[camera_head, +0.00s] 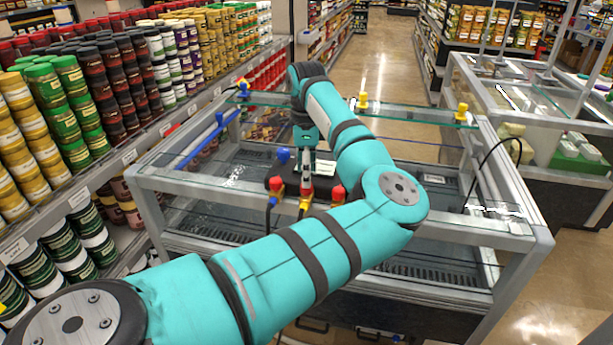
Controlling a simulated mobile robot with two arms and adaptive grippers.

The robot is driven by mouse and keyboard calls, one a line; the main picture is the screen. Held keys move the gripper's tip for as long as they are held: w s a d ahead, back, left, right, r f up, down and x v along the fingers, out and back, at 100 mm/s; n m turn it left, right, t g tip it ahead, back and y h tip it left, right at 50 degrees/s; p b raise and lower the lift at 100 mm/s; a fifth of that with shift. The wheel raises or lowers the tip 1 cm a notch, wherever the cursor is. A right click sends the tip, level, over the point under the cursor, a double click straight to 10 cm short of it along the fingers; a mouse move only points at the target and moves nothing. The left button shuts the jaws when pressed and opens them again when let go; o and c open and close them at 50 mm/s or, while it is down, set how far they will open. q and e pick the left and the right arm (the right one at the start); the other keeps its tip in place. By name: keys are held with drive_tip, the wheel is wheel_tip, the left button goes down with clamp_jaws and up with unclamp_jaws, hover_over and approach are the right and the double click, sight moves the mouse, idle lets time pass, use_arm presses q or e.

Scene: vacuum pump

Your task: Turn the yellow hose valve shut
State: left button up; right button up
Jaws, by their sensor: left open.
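A small manifold with colored valves stands on the glass top of a metal-framed display case. The yellow hose valve (305,204) is at its front middle, between a red valve (276,185) on the left and another red valve (338,193) on the right. A blue valve (283,155) sits higher at the left. My teal left arm reaches across from the lower left and bends back. Its left gripper (306,176) points down at the manifold, just behind and above the yellow valve. It is open; its fingertips are small, and I cannot tell whether they touch anything. My right gripper is out of view.
The case frame (505,236) surrounds the work area. A black cable (484,165) loops at its right. Small yellow fittings (461,113) stand along the back rail. Shelves of jars (110,85) line the left; an open aisle (390,60) lies behind.

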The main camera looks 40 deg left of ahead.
use_arm(q)
drive_tip(key=shift+f, duration=1.55)
clamp_jaws()
